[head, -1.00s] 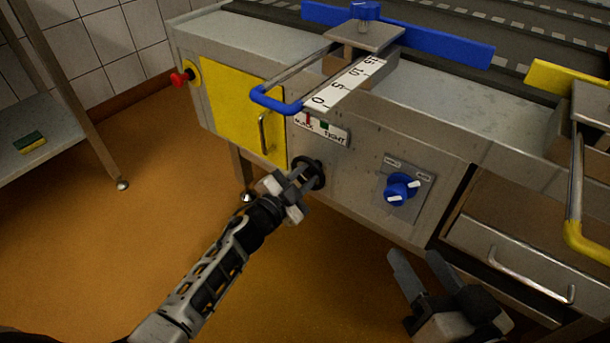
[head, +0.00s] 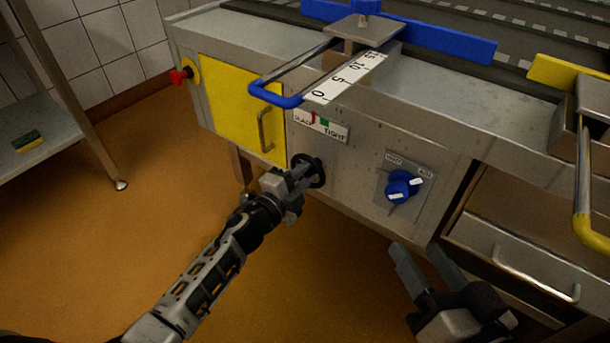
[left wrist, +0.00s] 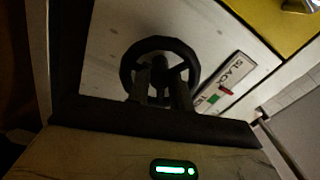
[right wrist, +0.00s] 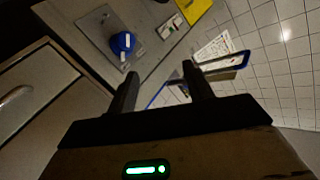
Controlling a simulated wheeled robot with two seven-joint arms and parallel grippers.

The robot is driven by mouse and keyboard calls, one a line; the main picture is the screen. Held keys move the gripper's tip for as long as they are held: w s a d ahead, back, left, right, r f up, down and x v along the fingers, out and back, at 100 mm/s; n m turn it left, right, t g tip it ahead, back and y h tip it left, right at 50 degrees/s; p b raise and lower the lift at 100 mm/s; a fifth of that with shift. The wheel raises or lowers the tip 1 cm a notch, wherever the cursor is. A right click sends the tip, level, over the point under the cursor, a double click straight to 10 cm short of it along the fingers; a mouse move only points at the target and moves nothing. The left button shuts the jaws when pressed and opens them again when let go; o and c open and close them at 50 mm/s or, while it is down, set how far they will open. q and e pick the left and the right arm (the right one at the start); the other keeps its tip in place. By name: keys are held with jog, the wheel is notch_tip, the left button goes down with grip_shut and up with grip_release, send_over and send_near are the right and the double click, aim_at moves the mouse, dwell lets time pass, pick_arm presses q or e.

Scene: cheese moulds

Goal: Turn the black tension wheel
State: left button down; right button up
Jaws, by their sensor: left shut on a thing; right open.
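The black tension wheel (head: 318,171) is on the grey machine front, below the SLACK/TIGHT gauge (head: 322,126). The gauge's red pointer is between the SLACK lettering and the green mark. My left gripper (head: 302,174) is at the wheel, shut on it. In the left wrist view, its fingers (left wrist: 160,88) reach in at the hub and spokes, inside the black ring of the wheel (left wrist: 160,41). The fingertips are partly hidden in shadow. My right gripper (head: 420,262) is open and empty, in front of the machine at lower right; it also shows in the right wrist view (right wrist: 160,80).
A blue knob (head: 403,187) is right of the wheel, and a yellow door (head: 238,105) is left above it. A blue handle (head: 275,98) juts out above the gauge. A drawer (head: 520,255) is at right. Open floor lies in front.

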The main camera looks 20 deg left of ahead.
pick_arm(q)
jog(key=m+b, duration=0.1)
jog(key=m, duration=0.2)
jog(key=shift+f+m, duration=0.1)
jog(key=shift+m, duration=0.3)
jog(key=m+b, duration=0.1)
jog(key=m, duration=0.2)
jog(key=shift+m, duration=0.7)
jog(key=shift+m+b, duration=0.35)
jog(key=shift+m, duration=1.55)
pick_arm(e)
jog(key=shift+w+r+n+t+y, duration=0.2)
jog(key=shift+w+r+t+y, duration=0.15)
jog(key=shift+r+t, duration=0.3)
jog(key=shift+w+r+n+t+y, duration=0.2)
jog(key=shift+w+r+t+y, duration=0.2)
jog(key=shift+r, duration=0.4)
pick_arm(q)
jog(key=c, duration=1.5)
grip_release()
jog(key=shift+c, duration=0.2)
jog(key=shift+a, duration=0.1)
